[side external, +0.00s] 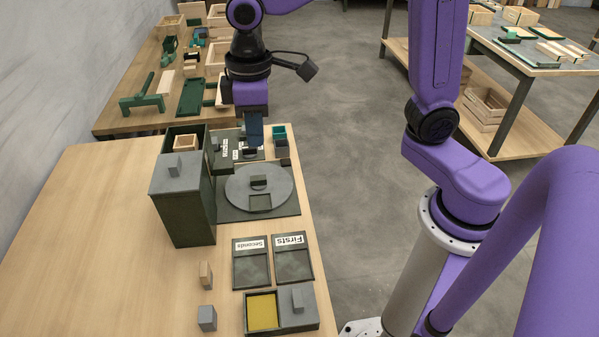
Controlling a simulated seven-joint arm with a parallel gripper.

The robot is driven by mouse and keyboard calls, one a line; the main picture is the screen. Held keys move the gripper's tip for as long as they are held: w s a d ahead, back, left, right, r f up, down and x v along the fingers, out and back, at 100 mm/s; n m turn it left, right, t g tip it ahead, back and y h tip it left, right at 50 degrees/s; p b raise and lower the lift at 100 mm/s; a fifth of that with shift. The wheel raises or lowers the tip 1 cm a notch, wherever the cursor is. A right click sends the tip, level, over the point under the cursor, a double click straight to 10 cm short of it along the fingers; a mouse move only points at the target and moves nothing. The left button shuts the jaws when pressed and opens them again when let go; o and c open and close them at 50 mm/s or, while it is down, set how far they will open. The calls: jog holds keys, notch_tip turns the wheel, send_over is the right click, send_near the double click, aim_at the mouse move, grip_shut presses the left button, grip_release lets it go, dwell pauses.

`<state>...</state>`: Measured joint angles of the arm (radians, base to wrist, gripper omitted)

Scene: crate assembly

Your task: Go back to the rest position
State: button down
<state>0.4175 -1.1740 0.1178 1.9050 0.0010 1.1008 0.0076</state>
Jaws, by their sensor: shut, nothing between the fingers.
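My gripper (253,142) points down over the far right part of the near wooden table (100,240), above a dark labelled panel (225,150) and behind the round grey turntable (275,190). Its fingers are shut with nothing held between them. The fingertips are small and dark here, and I cannot tell how far they are above the panel. My purple arm reaches in from the right of the picture.
A tall dark box (185,215) stands left of the turntable. Trays labelled Seconds (251,268) and Firsts (293,262), a yellow-floored tray (262,312) and two small blocks lie nearer. A green teal-topped bin (280,138) stands right of my gripper. The table's left part is clear.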

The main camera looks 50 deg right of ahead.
jog(key=s+d+f+n, duration=0.2)
jog(key=s+d, duration=0.3)
jog(key=s, duration=0.4)
jog(key=s+d+f+n, duration=0.2)
jog(key=s+d, duration=0.4)
jog(key=s, duration=0.4)
jog(key=shift+f, duration=0.2)
